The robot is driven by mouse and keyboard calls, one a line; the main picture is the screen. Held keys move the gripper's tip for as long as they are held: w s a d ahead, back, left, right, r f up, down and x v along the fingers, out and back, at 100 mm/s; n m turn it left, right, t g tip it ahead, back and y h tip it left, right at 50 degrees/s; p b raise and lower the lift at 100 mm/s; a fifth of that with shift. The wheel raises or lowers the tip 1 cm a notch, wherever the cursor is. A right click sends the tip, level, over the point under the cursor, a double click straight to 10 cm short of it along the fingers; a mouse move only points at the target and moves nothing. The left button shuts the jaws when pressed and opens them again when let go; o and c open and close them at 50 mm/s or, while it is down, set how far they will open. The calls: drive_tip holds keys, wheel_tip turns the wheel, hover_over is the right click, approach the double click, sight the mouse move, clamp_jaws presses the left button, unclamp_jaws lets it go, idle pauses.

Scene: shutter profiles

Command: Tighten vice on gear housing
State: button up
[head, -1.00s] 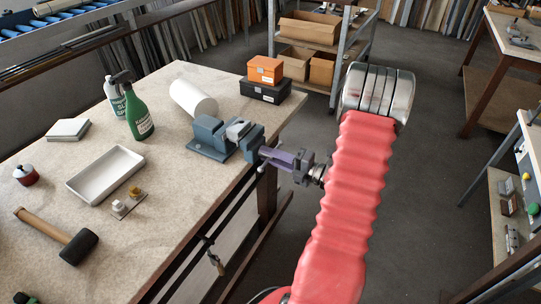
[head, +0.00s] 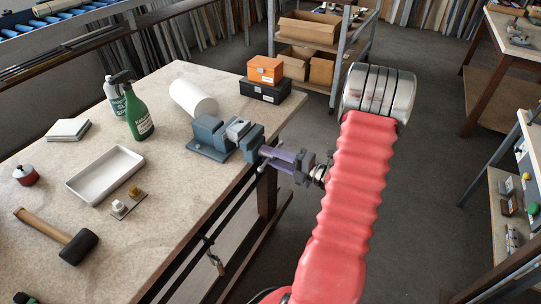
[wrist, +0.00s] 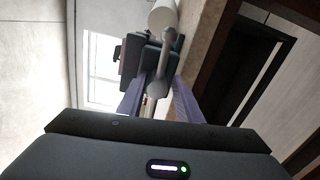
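The blue-grey vice (head: 209,140) stands at the bench's right edge. A light grey block, apparently the gear housing (head: 237,130), sits between its jaws; whether the jaws press on it I cannot tell. My gripper (head: 268,153) reaches in from the right, its purple fingers level with the vice's front end. I cannot tell whether the fingers touch the handle. The housing is hidden in that view.
A white roll (head: 193,98) and stacked orange (head: 265,69) and black boxes (head: 265,91) stand behind the vice. A green spray bottle (head: 139,118), white tray (head: 104,174) and mallet (head: 85,243) lie to the left. The floor right of the bench is open.

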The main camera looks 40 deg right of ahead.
drive_tip(key=shift+o, duration=0.7)
drive_tip(key=shift+a+r, duration=0.1)
drive_tip(key=v, duration=1.3)
drive_tip(key=shift+s, duration=0.35)
drive_tip(key=shift+c, duration=0.2)
